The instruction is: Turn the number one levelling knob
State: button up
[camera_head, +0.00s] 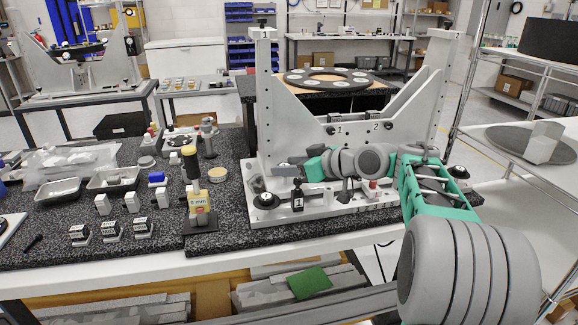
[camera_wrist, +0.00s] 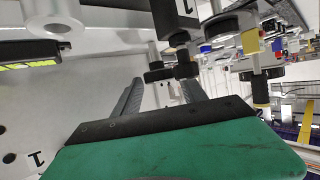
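The white mirror fixture (camera_head: 310,150) stands on the dark speckled bench, with "1" and "2" printed on its upright plate. In the wrist view, the tag (camera_wrist: 181,38) appears inverted, beside the dark knob (camera_wrist: 187,70). A second dark knob (camera_wrist: 158,75) shows beside it. My gripper (camera_head: 281,171) reaches left across the fixture's front. Its dark fingers (camera_wrist: 162,92) are apart and empty, with the knobs just beyond the tips; contact is unclear.
A round black foot (camera_head: 266,201) sits at the base's left corner. A yellow tool labelled 4 mm (camera_head: 199,199) stands left of the fixture. Trays (camera_head: 113,181) and small blocks (camera_head: 109,231) occupy the left bench. A wire shelf (camera_head: 530,165) stands on the right.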

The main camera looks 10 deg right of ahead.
grip_shut()
dwell(0.3)
jog(key=shift+f+b, duration=0.1)
jog(key=shift+b, duration=0.4)
